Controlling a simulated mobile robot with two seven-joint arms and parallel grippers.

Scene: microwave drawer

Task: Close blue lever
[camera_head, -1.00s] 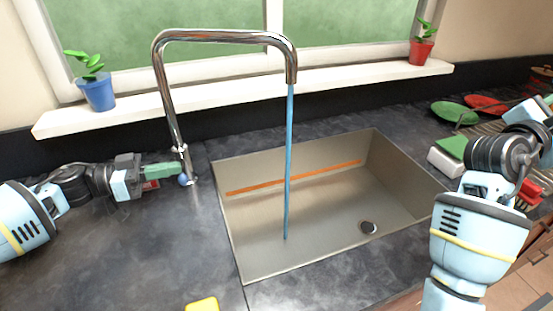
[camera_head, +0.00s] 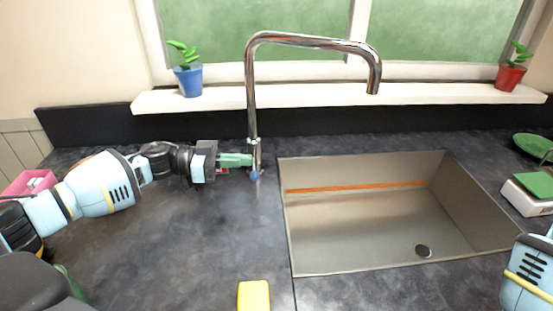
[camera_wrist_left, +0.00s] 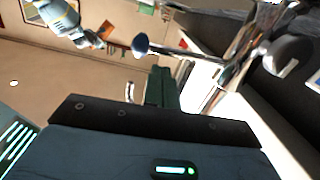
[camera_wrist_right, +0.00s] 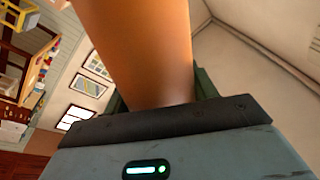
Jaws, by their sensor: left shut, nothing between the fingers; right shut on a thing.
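The tap (camera_head: 252,95) is a tall chrome spout at the back left of the sink. Its lever ends in a blue knob (camera_head: 254,176) low on the tap's base, and the knob also shows in the left wrist view (camera_wrist_left: 141,44). No water comes from the spout. My left gripper (camera_head: 248,160) is shut with its green fingers beside the tap base, close to the knob. Whether they touch the lever I cannot tell. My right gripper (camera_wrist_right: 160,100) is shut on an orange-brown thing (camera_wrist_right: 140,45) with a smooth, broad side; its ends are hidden.
The sink (camera_head: 370,225) is empty. A blue pot (camera_head: 188,81) and a red pot (camera_head: 510,77) with plants stand on the sill (camera_head: 330,96). A yellow thing (camera_head: 254,296) lies at the counter's front. The dark counter (camera_head: 190,240) left of the sink is mostly clear.

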